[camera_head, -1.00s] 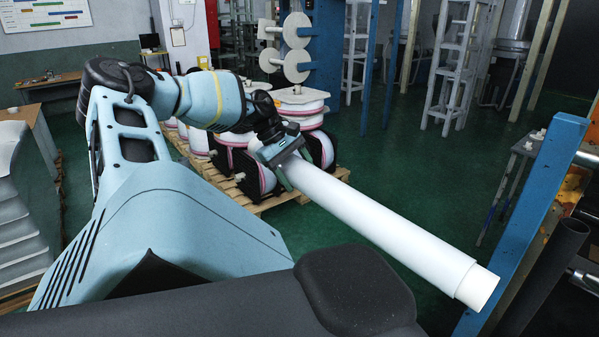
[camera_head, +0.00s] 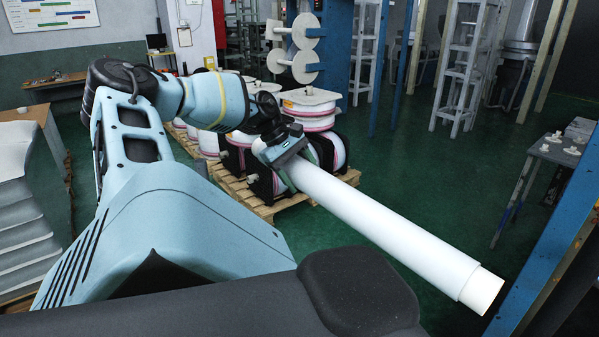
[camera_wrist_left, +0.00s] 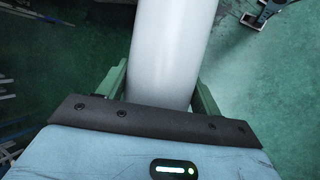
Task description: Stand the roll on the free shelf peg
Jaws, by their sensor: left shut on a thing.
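The long white roll (camera_head: 390,232) is held in my left gripper (camera_head: 284,160) by its far end. It sticks out toward the lower right of the head view, tilted, with its near end in the air over the green floor. In the left wrist view the roll (camera_wrist_left: 173,50) runs up between the two green fingers of my left gripper (camera_wrist_left: 160,88), which are shut on it. I cannot make out the shelf peg in these frames. My right gripper is not in view.
A blue upright (camera_head: 568,240) stands close to the right of the roll's near end. A wooden pallet (camera_head: 262,207) with several spools stands behind my left gripper. A grey table (camera_head: 560,145) with small white parts is at the right. Green floor is open in the middle.

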